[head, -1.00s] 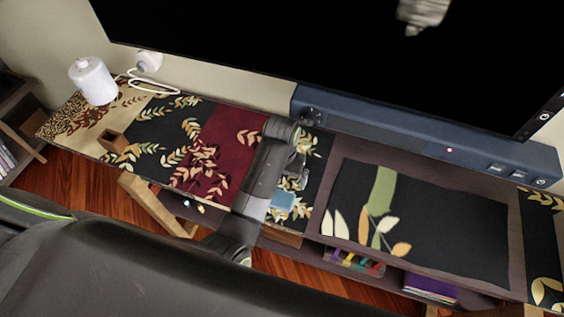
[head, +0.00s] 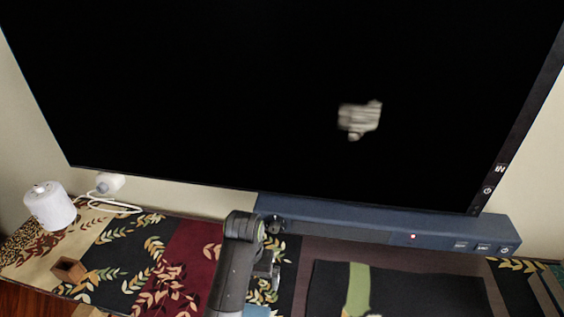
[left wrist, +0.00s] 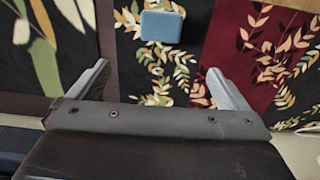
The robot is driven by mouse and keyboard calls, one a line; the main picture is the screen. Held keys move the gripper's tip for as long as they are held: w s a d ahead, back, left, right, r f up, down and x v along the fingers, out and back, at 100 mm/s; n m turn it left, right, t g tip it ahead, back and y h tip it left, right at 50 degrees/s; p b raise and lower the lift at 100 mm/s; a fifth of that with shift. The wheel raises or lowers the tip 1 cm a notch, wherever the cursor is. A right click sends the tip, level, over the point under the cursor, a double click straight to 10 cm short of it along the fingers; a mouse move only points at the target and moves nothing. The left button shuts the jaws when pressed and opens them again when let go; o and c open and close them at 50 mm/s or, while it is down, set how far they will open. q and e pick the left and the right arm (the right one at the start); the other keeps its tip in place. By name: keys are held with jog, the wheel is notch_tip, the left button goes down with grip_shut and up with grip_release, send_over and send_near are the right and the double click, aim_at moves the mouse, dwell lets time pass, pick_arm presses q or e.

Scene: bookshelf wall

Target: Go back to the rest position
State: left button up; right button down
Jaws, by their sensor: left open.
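My left arm comes up from the bottom of the head view, over the patterned cloth on the shelf top. My left gripper (head: 268,268) is partly hidden behind its own arm there. In the left wrist view the left gripper (left wrist: 158,85) is open, with its two fingers wide apart and nothing between them. A small blue box (left wrist: 162,26) lies on the leaf-patterned cloth beyond the fingertips, apart from them. Only an edge of the blue box (head: 257,311) shows at the bottom of the head view. My right gripper is not in view.
A large black screen (head: 250,90) fills the back, with a dark blue soundbar (head: 350,229) below it. A white cylinder (head: 50,206), a white device (head: 110,182) with a cable and a small wooden box (head: 69,269) stand at left. A black leaf-patterned mat (head: 420,292) lies at right.

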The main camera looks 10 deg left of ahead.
pick_arm(q)
jog(key=s+a+t+y, duration=0.1)
jog(key=s+a+t, duration=0.1)
jog(key=s+a, duration=0.8)
jog(key=s+a+t+y, duration=0.15)
jog(key=s+a, duration=0.55)
jog(key=s, duration=0.8)
notch_tip(320, 180, down, 25)
jog(key=a+g+h+b, duration=0.1)
jog(key=s+d+f+g+b, duration=0.1)
jog(key=s+f, duration=1.3)
jog(key=f, duration=0.3)
jog(key=shift+s+f+n, duration=0.25)
jog(key=shift+n, duration=0.15)
jog(key=shift+o, duration=0.2)
jog(key=shift+h, duration=0.25)
